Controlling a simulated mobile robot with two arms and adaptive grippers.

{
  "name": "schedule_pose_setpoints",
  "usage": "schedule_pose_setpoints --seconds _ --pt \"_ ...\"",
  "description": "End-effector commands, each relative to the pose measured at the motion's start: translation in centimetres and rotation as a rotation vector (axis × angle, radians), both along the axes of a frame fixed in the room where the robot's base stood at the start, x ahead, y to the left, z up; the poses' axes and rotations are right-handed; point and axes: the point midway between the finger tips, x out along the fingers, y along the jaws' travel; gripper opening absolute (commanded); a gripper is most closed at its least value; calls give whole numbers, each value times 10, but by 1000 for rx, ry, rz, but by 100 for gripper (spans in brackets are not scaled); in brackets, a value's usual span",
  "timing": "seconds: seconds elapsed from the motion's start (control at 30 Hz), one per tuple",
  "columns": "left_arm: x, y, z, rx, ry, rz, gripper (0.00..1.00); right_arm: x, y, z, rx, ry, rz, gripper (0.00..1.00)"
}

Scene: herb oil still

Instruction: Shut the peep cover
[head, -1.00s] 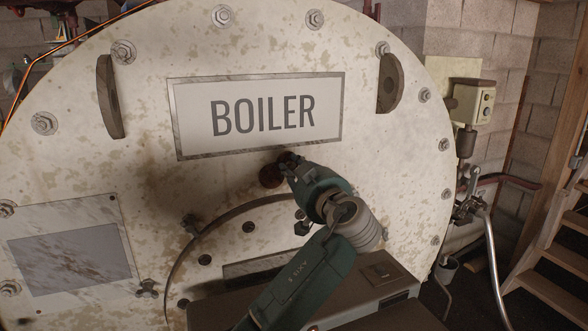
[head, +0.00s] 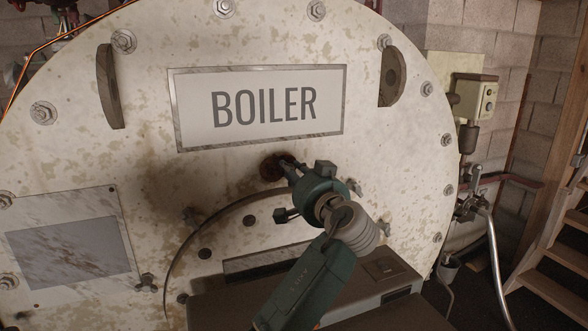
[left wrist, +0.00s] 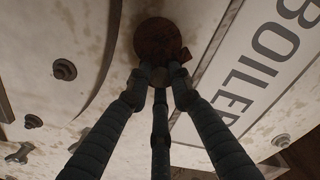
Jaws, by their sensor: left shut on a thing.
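The peep cover (head: 270,169) is a small rusty brown disc on the pale boiler front, just below the BOILER sign. In the left wrist view the disc (left wrist: 157,38) lies flat against the boiler, with a small tab at its right edge and a knob (left wrist: 158,75) at its near edge. My left gripper (head: 284,164) is at the disc's right side. Its three fingers (left wrist: 158,88) are shut around the knob. The fingers partly hide the disc in the head view. No opening shows beside the disc. My right gripper is not in view.
The BOILER sign (head: 262,106) is just above the gripper. A large round hatch (head: 225,225) with bolts is below. Brackets (head: 392,77) and bolts stick out of the boiler front. A valve and pipe (head: 478,205) and wooden stairs (head: 550,260) are at the right.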

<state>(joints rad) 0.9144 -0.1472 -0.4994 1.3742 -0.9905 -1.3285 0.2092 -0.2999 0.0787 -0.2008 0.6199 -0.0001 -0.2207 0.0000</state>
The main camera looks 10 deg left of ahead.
Motion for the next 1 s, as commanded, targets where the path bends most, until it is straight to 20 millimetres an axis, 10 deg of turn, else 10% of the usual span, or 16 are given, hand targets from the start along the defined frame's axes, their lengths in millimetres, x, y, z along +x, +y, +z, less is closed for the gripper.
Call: schedule_pose_setpoints --seconds 1.0 --pt "-13 19 -8 693 452 -3 0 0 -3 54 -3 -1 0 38"
